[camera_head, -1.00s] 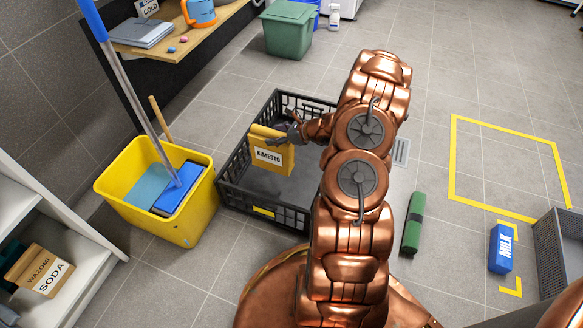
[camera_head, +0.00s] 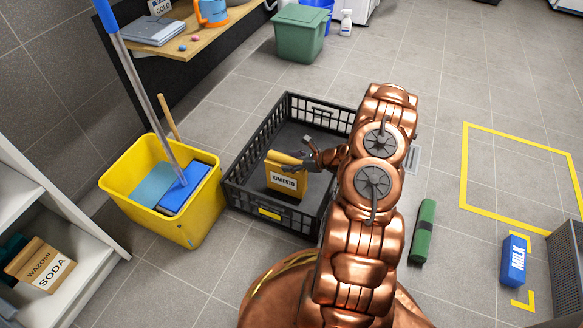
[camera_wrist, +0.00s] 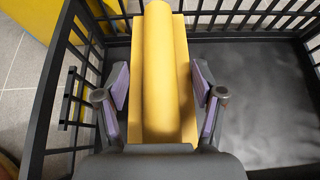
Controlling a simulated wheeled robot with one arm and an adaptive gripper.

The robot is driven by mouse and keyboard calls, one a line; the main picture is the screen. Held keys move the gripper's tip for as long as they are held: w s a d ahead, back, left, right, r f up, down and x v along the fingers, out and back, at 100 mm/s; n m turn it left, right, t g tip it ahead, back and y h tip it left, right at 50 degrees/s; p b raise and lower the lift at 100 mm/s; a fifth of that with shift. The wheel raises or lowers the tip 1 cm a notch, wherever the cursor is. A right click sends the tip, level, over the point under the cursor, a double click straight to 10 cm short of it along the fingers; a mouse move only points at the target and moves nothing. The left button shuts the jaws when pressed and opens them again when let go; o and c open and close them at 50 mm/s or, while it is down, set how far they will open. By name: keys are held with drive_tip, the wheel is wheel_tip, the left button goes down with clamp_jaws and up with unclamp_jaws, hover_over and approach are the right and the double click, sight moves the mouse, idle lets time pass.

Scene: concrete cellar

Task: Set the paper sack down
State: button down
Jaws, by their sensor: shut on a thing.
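The paper sack (camera_head: 284,181) is yellow with a rolled top and a white label reading KIMESTO. It is upright inside the black slatted crate (camera_head: 268,214), low and near the crate's left front part. My gripper (camera_head: 297,160) is shut on the sack near its top. In the wrist view the sack (camera_wrist: 164,75) stands between the two pads of my gripper (camera_wrist: 162,95), close to the crate's slatted wall (camera_wrist: 55,85). I cannot tell whether its base touches the crate floor; that edge is hard to make out.
A yellow mop bucket (camera_head: 190,226) stands left of the crate. The crate's floor behind the sack looks bare.

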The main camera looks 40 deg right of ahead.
sight(296, 185)
drive_tip(key=shift+f+b, duration=0.35)
drive_tip(key=shift+f, duration=1.1)
drive_tip(key=shift+c, duration=0.7)
unclamp_jaws()
